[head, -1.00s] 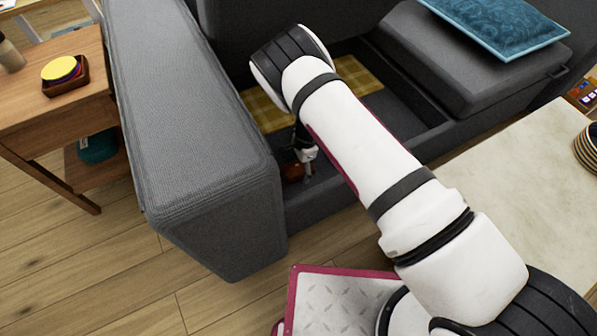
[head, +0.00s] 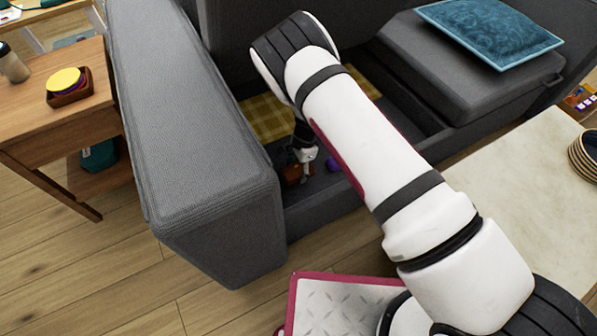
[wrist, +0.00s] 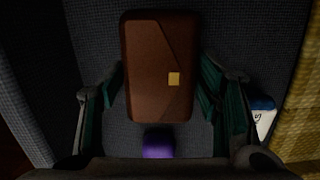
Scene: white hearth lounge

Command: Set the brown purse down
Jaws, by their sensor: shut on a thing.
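The brown purse (wrist: 152,70) has a slanted flap and a small gold clasp. In the wrist view it lies between the green-padded fingers of my gripper (wrist: 160,84), which is shut on it. In the head view my gripper (head: 304,157) reaches down into the open storage space of the grey sofa (head: 285,215), and a bit of the purse (head: 290,174) shows beneath it. The purse is low over the grey floor of that space; I cannot tell whether it touches. My arm hides part of the space.
A purple thing (wrist: 158,143) is close beside the purse. A yellow plaid cloth (head: 262,118) lies behind, and a white and blue item (wrist: 263,115) is right of the fingers. The sofa arm (head: 190,130) stands close on the left; a pale table (head: 530,180) is at right.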

